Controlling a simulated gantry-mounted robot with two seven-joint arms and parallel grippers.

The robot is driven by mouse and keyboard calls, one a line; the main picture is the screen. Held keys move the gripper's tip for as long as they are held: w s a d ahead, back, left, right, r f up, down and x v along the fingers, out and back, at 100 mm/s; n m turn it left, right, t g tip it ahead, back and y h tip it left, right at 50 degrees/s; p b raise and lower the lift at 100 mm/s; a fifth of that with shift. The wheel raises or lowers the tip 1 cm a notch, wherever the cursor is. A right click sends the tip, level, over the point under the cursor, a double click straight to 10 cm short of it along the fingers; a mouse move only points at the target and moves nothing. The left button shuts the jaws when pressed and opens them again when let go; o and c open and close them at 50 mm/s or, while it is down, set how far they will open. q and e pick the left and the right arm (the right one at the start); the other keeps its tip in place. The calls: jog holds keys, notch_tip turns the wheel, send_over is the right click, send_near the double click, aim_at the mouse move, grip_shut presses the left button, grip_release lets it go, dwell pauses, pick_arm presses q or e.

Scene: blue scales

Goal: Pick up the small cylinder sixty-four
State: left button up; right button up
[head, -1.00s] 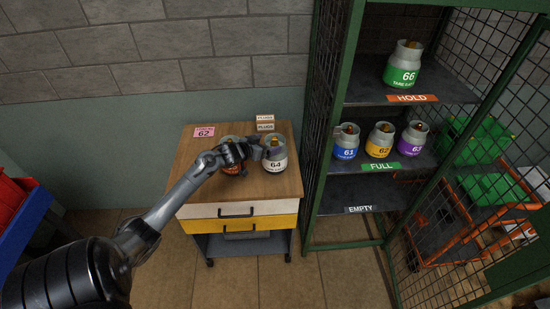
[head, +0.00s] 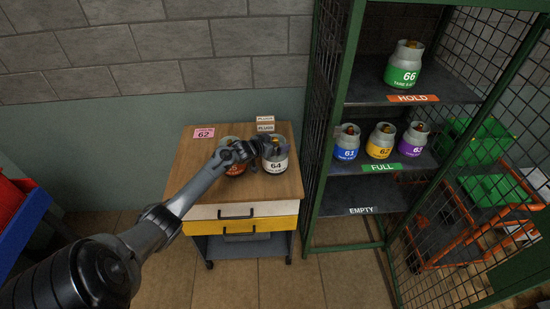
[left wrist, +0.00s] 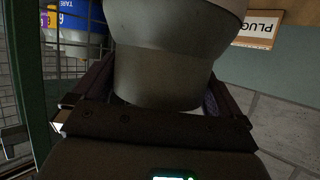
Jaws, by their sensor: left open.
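The small cylinder 64 (head: 275,159), pale grey with a white label, stands upright at the right side of the wooden cabinet top. My left gripper (head: 262,146) is at its upper part and hides some of its top. In the left wrist view a grey cylinder (left wrist: 165,75), most likely 64, fills the space between the open fingers of my left gripper (left wrist: 155,95). Finger contact cannot be told. Its number does not show there. My right gripper is not in view.
The green cage shelf (head: 330,190) stands close to the right.

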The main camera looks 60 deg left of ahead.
pick_arm(q)
jog(key=shift+c, duration=0.2)
jog(key=c, duration=1.7)
jog(key=shift+r, duration=0.15)
